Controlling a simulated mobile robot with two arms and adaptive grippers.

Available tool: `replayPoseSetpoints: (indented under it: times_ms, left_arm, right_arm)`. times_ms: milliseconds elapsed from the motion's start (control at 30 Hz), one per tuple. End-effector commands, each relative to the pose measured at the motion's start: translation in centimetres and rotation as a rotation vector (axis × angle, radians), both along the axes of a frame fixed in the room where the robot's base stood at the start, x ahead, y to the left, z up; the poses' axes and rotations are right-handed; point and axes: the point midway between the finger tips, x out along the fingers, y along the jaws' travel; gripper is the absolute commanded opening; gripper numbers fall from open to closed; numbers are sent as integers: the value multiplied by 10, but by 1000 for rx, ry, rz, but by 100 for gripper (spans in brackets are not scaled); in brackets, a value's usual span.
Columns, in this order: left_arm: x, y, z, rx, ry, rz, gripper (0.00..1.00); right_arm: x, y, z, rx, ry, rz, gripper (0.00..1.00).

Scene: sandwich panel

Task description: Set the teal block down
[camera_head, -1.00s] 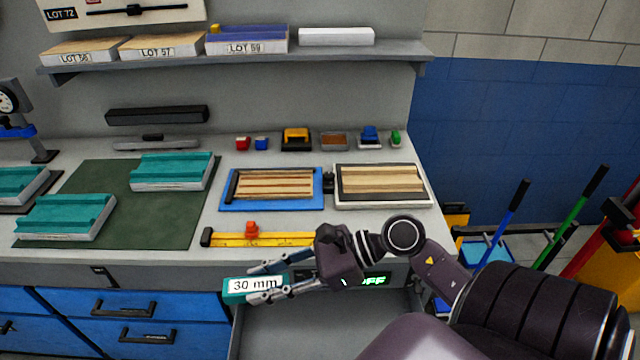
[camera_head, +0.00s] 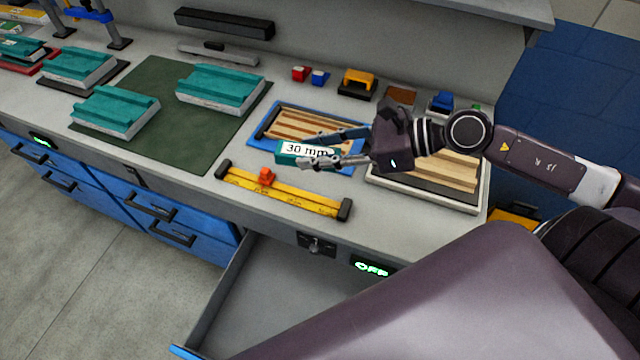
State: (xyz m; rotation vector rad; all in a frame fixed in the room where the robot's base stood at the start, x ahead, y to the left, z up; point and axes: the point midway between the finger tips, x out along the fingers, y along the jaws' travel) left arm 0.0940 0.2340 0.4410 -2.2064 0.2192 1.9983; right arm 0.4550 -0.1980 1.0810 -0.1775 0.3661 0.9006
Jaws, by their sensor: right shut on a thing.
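The teal block (camera_head: 285,155) with a white "30 mm" label is held between the fingers of my right gripper (camera_head: 330,152). My right gripper is shut on it, above the blue-framed tray (camera_head: 268,127) of wooden strips. The gripper and block hide part of that tray. How high the block is above it I cannot tell exactly. My left gripper is not in the picture.
A yellow ruler (camera_head: 300,196) with an orange slider lies in front. Teal-topped panels (camera_head: 221,86) rest on and beside the green mat (camera_head: 165,140). A white-framed tray (camera_head: 455,197) stands at the right. An open drawer (camera_head: 270,290) is below. The mat's front is bare.

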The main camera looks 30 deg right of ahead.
Motion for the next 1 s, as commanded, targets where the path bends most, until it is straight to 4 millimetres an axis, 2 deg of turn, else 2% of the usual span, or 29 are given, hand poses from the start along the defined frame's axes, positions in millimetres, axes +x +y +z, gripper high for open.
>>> replayPoseSetpoints:
  times_ms: [200,467,667,1000]
  left_arm:
    - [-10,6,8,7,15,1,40]
    - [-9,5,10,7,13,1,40]
    - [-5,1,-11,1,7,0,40]
    - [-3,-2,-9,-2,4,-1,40]
  right_arm:
    - [24,-19,10,-7,2,-78,0]
    - [48,-45,11,-1,-2,-179,0]
    - [50,-47,-24,5,-4,-187,0]
    - [50,-46,-94,7,0,-189,0]
